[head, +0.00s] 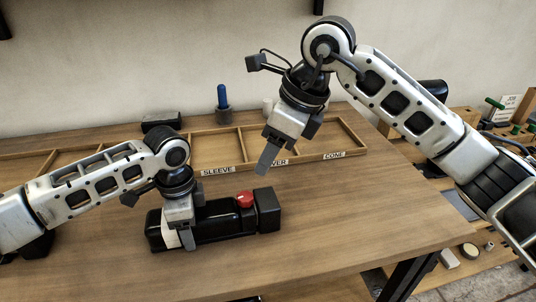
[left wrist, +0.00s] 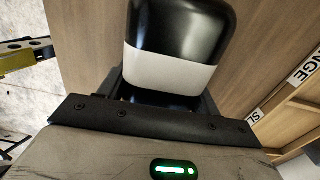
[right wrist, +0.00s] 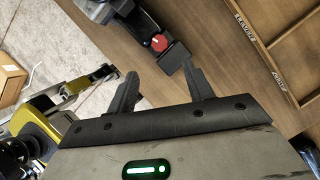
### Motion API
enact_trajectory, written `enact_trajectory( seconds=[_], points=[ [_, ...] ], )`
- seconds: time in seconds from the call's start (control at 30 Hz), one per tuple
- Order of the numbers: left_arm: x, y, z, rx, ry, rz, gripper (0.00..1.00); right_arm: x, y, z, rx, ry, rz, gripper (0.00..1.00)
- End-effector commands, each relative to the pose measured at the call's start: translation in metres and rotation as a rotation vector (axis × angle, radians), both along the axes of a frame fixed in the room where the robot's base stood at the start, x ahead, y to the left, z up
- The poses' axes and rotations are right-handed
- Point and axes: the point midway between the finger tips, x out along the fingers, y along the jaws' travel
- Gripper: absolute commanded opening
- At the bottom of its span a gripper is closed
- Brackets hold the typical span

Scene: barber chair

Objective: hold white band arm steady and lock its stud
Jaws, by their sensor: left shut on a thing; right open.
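The white band arm (left wrist: 168,70) is a black, rounded block with a white band across it, large in the left wrist view. It belongs to a black unit (head: 218,219) lying on the table in the head view. My left gripper (head: 187,238) is shut on it near the unit's left end. A red knob (head: 245,199), perhaps the stud, stands on top towards the right end; it also shows in the right wrist view (right wrist: 159,42). My right gripper (head: 266,162) is open and empty, above and behind the knob, apart from it. My left gripper hides part of the band.
A shallow wooden tray (head: 350,153) with labelled compartments lies behind the unit. A blue-handled tool (head: 222,98) and a dark block (head: 161,120) stand farther back. The table (head: 345,225) is bare to the right. Shelves with small parts lie beyond its right edge.

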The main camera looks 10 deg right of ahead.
Motion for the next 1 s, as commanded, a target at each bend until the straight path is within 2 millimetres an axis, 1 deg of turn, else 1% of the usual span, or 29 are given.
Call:
enact_trajectory(
  seconds=[0.17,0.27,0.5,0.67,0.77,0.87,1.0],
  points=[
    [0.000,0.000,0.001,-0.001,-0.001,0.000,0.20,0.000,0.000,0.000,0.000,0.000,0.001,0.52],
    [0.000,0.000,0.001,-0.001,-0.001,0.000,0.20,0.003,-0.001,0.000,-0.005,0.003,0.037,0.52],
    [0.000,0.000,0.001,-0.001,-0.001,0.000,0.20,0.016,-0.004,-0.001,-0.009,0.006,0.293,0.52],
    [0.001,0.000,0.001,-0.001,-0.002,0.000,0.20,0.020,-0.004,-0.004,-0.001,0.003,0.387,0.52],
    [0.001,0.000,0.001,-0.001,-0.002,0.000,0.20,0.021,0.000,-0.015,0.002,0.003,0.397,0.52],
    [0.001,0.000,0.001,-0.001,-0.002,0.000,0.20,0.021,0.007,-0.031,0.001,0.004,0.397,0.52],
    [0.001,0.000,0.001,-0.001,-0.002,0.000,0.20,0.021,0.018,-0.059,0.001,0.005,0.396,0.52]
  ],
)
